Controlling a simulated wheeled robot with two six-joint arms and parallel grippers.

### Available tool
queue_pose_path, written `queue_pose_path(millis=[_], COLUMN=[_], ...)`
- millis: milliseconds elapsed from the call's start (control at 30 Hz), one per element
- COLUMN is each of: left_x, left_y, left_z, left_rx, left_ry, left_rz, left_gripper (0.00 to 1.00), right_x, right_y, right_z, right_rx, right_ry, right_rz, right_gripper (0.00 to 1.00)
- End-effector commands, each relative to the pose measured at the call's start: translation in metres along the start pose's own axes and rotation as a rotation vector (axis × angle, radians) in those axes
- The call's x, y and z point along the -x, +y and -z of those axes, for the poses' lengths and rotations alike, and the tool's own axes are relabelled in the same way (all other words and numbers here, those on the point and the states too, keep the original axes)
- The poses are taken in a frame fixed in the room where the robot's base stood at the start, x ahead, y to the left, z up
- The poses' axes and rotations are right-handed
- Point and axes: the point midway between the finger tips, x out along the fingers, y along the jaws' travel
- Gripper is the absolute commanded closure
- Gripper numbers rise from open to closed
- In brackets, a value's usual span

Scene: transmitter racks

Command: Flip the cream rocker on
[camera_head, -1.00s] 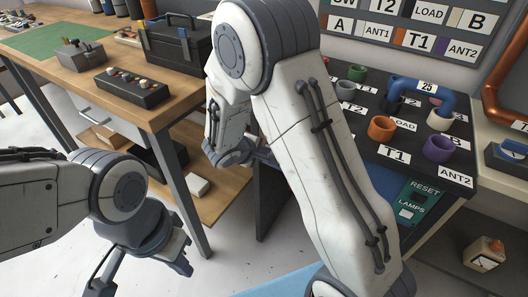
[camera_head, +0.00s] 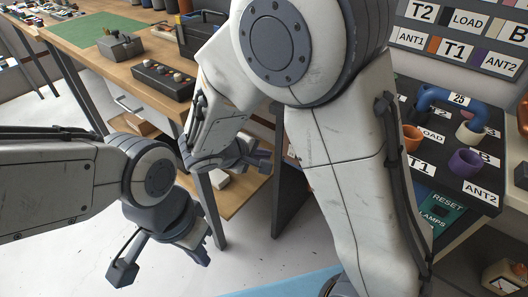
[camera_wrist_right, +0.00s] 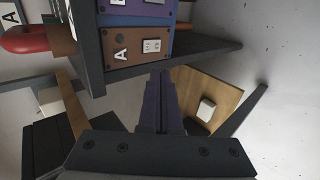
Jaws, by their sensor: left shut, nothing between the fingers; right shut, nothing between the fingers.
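Which way the rockers are tipped is too small to tell. My right gripper (camera_wrist_right: 160,78) is shut and empty, its fingertips a little apart from the brown panel. It also shows in the head view (camera_head: 262,158), beside the rack desk's near side. My left gripper (camera_head: 203,254) is shut and empty, low over the floor. My right arm hides much of the desk front in the head view.
A wooden workbench (camera_head: 85,52) with a dark switch box (camera_head: 162,80) stands at the left. The desk top (camera_head: 440,170) at the right holds coloured rings and a blue looped plug (camera_head: 450,98). A green RESET and LAMPS panel (camera_head: 440,212) is partly hidden. Floor is clear around my left gripper.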

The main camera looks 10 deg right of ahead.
Motion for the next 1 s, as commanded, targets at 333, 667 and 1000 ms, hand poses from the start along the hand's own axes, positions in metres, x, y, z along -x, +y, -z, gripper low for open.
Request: queue_pose_path(millis=[333,667,1000], left_x=[0.0,0.0,0.0], left_y=[0.0,0.0,0.0], left_z=[0.0,0.0,0.0], left_rx=[0.0,0.0,0.0], left_ry=[0.0,0.0,0.0], left_rz=[0.0,0.0,0.0], left_gripper=[1.0,1.0,1.0], right_x=[0.001,0.061,0.155], right_y=[0.001,-0.035,-0.1], right_z=[-0.002,-0.079,-0.135], right_rx=[-0.002,-0.026,-0.042], right_ry=[-0.003,-0.096,0.008], right_rz=[0.003,0.348,0.854], right_gripper=[1.0,1.0,1.0])
